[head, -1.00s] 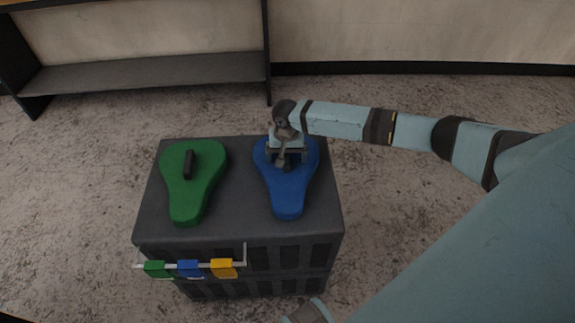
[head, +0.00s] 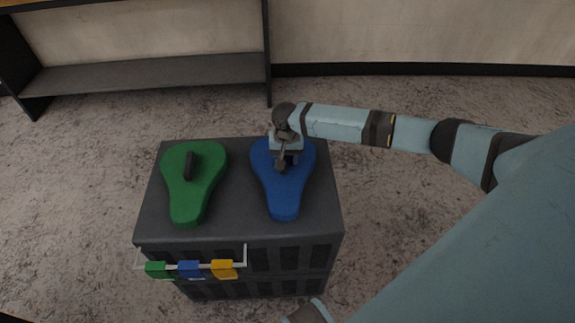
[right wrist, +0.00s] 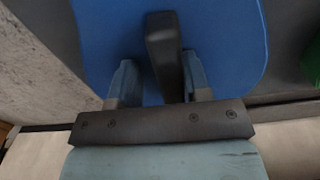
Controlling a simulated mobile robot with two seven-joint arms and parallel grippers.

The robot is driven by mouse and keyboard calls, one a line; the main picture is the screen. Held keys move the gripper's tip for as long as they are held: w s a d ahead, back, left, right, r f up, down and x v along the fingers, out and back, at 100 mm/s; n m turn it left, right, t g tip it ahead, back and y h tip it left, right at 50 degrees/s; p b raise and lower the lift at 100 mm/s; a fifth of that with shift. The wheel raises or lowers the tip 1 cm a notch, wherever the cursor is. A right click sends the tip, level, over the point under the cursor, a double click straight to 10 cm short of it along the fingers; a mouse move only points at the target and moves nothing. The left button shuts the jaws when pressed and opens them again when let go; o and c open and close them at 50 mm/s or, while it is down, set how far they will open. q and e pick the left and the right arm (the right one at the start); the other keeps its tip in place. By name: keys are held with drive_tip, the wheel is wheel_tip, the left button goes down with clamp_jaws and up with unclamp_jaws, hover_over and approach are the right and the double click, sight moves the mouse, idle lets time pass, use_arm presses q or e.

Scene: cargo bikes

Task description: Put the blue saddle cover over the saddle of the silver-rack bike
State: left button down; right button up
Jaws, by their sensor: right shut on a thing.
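The blue saddle cover (head: 283,190) lies on top of a dark crate (head: 235,190), its narrow end toward the front. It has a dark upright grip bar, which shows in the right wrist view (right wrist: 165,50). My right gripper (head: 284,162) is over the cover's wide end, shut on this bar; its fingers (right wrist: 160,80) are on either side of the bar in the right wrist view. The cover appears to rest on the crate. No bike, saddle or silver rack shows in these frames.
A green saddle cover (head: 192,190) with a dark grip bar lies left on the same crate. Green, blue and yellow tags (head: 190,269) hang from a rail on the crate's front. A shelf unit (head: 150,74) stands behind at the left. The floor around is clear.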

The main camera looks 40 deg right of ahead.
drive_tip(key=shift+s+r+p, duration=0.1)
drive_tip(key=shift+r+p, duration=0.2)
drive_tip(key=shift+p, duration=0.05)
drive_tip(key=c, duration=0.5)
drive_tip(key=shift+o, duration=0.3)
wheel_tip(320, 180, up, 3)
drive_tip(key=p, duration=0.3)
drive_tip(key=shift+d, duration=0.1)
drive_tip(key=shift+r+p, duration=0.45)
drive_tip(key=shift+p, duration=0.15)
drive_tip(key=shift+r+p, duration=0.6)
drive_tip(key=shift+p, duration=0.15)
use_arm(q)
drive_tip(key=shift+s+a+r+n+g, duration=0.1)
drive_tip(key=shift+s+r+n+g, duration=0.1)
drive_tip(key=shift+r, duration=0.35)
drive_tip(key=shift+s+a+r+n+g, duration=0.1)
drive_tip(key=shift+r+g, duration=0.1)
drive_tip(key=shift+r, duration=0.35)
drive_tip(key=shift+w, duration=0.1)
